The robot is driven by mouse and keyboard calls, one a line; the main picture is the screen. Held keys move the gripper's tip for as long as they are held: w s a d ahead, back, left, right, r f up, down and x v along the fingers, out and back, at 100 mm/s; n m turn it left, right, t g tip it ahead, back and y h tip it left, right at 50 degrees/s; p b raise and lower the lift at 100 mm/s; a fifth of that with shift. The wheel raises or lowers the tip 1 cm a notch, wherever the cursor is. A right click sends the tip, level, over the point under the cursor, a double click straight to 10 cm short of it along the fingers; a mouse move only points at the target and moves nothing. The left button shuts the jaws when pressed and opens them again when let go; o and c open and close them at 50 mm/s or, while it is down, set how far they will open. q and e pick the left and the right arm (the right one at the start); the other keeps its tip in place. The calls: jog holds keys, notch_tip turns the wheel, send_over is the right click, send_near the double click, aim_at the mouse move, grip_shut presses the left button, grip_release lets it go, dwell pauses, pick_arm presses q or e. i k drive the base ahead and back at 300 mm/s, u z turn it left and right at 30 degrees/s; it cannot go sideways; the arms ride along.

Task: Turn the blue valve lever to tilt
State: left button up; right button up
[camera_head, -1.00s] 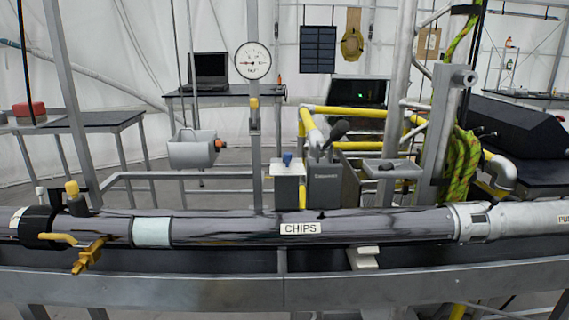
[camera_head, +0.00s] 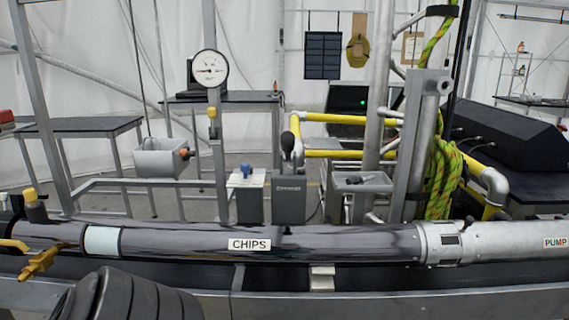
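A small blue valve lever (camera_head: 246,170) sits on top of a box with a white upper part and a grey lower part (camera_head: 249,205), behind the long dark pipe. The lever is too small in the head view to tell its exact angle. A black ribbed part, which looks like a part of my arm, shows at the lower left in front of the pipe. It is well apart from the blue lever. Neither of my grippers shows.
The pipe labelled CHIPS (camera_head: 190,240) runs across the front. A grey box (camera_head: 289,200) stands right of the valve box, with a black-knobbed lever (camera_head: 295,125) above it. A gauge (camera_head: 209,69) on a post stands to the left. Yellow pipes (camera_head: 340,118) are behind.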

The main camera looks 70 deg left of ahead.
aim_at(247, 169)
jog(key=i, duration=0.35)
jog(key=u, duration=2.6)
jog(key=i, duration=0.5)
jog(key=z, duration=0.05)
